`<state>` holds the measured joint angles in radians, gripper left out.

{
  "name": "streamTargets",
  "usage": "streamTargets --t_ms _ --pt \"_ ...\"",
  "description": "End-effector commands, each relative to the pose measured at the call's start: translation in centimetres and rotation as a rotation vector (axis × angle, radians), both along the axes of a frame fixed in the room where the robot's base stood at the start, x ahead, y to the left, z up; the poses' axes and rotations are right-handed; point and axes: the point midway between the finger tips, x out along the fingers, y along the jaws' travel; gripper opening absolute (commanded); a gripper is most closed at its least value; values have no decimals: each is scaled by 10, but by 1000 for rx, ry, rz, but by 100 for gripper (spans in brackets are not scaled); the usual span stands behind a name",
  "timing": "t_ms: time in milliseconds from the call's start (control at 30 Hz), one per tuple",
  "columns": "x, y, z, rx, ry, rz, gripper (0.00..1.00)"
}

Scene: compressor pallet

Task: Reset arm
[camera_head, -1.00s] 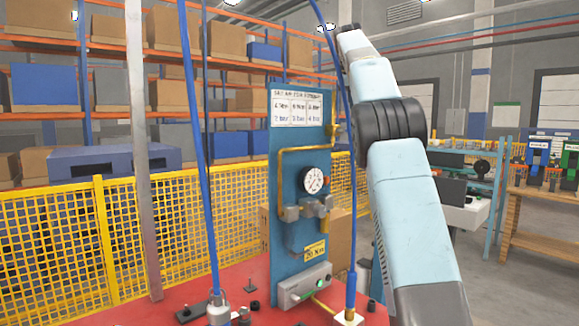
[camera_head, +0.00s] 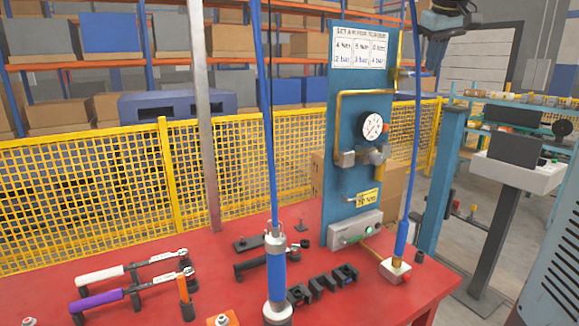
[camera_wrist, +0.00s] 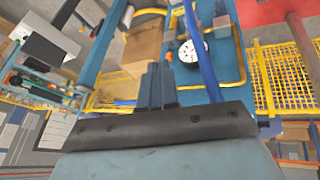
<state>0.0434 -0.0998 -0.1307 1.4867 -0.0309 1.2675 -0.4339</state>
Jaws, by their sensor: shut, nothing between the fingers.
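In the wrist view my gripper (camera_wrist: 157,80) points away from the camera, its dark fingers together and empty. Behind it in that picture are the blue board with a gauge (camera_wrist: 192,52) and a blue hose (camera_wrist: 208,75); I cannot tell how far off they are.
The red table (camera_head: 190,262) carries wrenches (camera_head: 135,285) at left, a blue cylinder tool (camera_head: 276,275) and a black holder (camera_head: 322,285). The blue panel (camera_head: 345,110) with its gauge (camera_head: 373,125) stands at the back. A yellow fence (camera_head: 90,190) and a console (camera_head: 519,172) are beyond.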

Motion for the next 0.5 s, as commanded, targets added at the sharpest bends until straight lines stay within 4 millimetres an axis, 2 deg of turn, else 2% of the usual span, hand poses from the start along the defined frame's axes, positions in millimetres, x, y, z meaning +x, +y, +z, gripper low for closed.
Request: streamTargets --t_ms 33,267,500 --pt "-18 7 -9 16 -3 -7 0" --pt "-86 38 -60 84 -14 -55 0" --pt "-160 67 -127 144 -23 -105 0"
